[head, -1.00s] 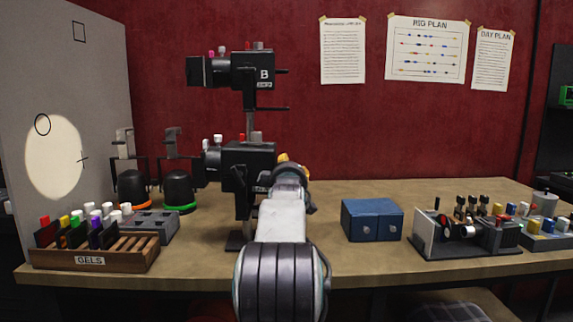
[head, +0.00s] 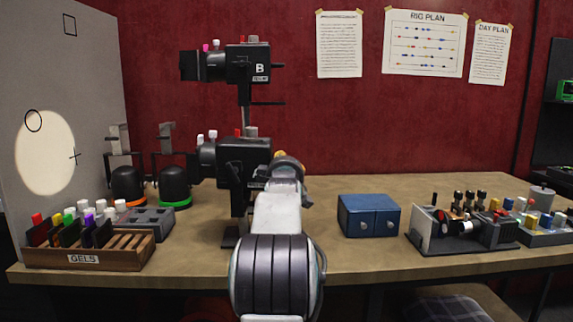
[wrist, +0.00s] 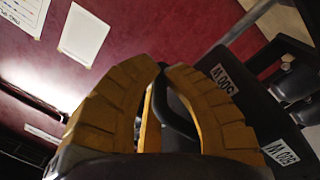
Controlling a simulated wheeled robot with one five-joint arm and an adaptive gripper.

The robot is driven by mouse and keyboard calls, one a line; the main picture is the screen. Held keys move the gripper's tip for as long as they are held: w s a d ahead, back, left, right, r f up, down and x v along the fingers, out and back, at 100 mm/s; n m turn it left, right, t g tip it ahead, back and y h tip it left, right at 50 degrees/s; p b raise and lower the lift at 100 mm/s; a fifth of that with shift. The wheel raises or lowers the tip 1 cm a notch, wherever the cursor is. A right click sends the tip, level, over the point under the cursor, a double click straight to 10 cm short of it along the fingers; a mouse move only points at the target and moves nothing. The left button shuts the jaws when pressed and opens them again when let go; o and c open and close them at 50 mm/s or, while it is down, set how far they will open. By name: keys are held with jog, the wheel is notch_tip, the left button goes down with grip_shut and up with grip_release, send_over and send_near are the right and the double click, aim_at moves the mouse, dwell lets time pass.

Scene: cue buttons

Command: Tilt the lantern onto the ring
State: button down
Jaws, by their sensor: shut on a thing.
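Two black lanterns sit on one stand: an upper one (head: 248,63) marked B and a lower one (head: 243,160) in front of my arm. My gripper (wrist: 162,68) has its yellow fingers closed around a slim black part at the back of the lower lantern, which shows labels in the wrist view (wrist: 225,82). My arm hides much of the grip in the head view. A pale light spot (head: 45,160) falls on the grey board (head: 95,80) at left. The black ring (head: 33,120) sits at the spot's upper-left edge, above its middle.
The board also bears a square outline (head: 70,24) and a small cross (head: 74,155). A gels rack (head: 85,258) and two black domes (head: 174,186) stand left. A blue box (head: 368,216) and a device (head: 465,232) stand right. Bare table lies between lantern and box.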

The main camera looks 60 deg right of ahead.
dwell(0.3)
jog(key=f+b, duration=0.1)
jog(key=b, duration=0.1)
jog(key=f+b, duration=0.1)
jog(key=b, duration=0.2)
jog(key=shift+w+a+f+m, duration=0.1)
jog(key=shift+w+f+m, duration=0.15)
jog(key=shift+m, duration=0.15)
jog(key=shift+r, duration=0.15)
jog(key=c, duration=1.3)
grip_release()
jog(key=shift+s, duration=0.1)
jog(key=shift+v, duration=5.95)
